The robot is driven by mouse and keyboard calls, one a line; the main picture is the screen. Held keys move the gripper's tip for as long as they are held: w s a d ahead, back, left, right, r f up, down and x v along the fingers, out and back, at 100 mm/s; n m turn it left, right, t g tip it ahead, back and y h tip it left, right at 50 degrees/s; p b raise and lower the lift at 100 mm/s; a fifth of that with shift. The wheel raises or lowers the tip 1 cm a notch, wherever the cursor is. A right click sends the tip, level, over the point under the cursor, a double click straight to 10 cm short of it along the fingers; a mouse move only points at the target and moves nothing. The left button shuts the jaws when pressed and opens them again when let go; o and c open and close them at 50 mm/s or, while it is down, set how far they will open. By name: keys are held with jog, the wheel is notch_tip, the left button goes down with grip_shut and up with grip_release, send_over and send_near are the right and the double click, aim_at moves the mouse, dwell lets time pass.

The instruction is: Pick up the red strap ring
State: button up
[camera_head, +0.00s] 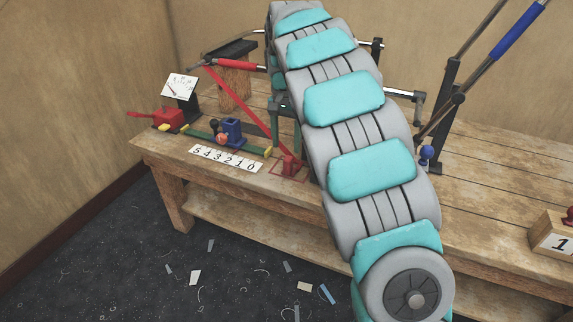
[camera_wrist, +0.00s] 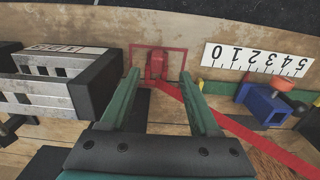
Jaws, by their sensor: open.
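The red strap ring (camera_head: 290,165) sits near the front edge of the wooden bench, at the end of a red strap (camera_head: 243,107) that slants up left to a red roll (camera_head: 236,65). In the wrist view the ring (camera_wrist: 157,66) stands inside a red outlined rectangle on the bench. My gripper (camera_wrist: 158,78) is open, its green fingers on either side of the ring, with a gap to each. Contact and height above the bench cannot be told. In the head view my arm hides most of the gripper.
A white number strip (camera_head: 226,158) lies along the bench's front edge, left of the ring. A wooden box marked 1 (camera_head: 553,238) is at the right. Scraps litter the dark floor.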

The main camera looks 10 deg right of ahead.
aim_at(288, 158)
jog(key=shift+w+f, duration=0.2)
jog(key=shift+w, duration=0.05)
jog(key=shift+f, duration=0.3)
jog(key=f, duration=0.6)
jog(key=shift+s+d+f, duration=0.1)
jog(key=shift+s+d, duration=0.15)
jog(key=shift+s, duration=0.1)
jog(key=shift+w+f, duration=0.1)
jog(key=shift+f, duration=0.25)
jog(key=shift+c, duration=0.3)
grip_shut()
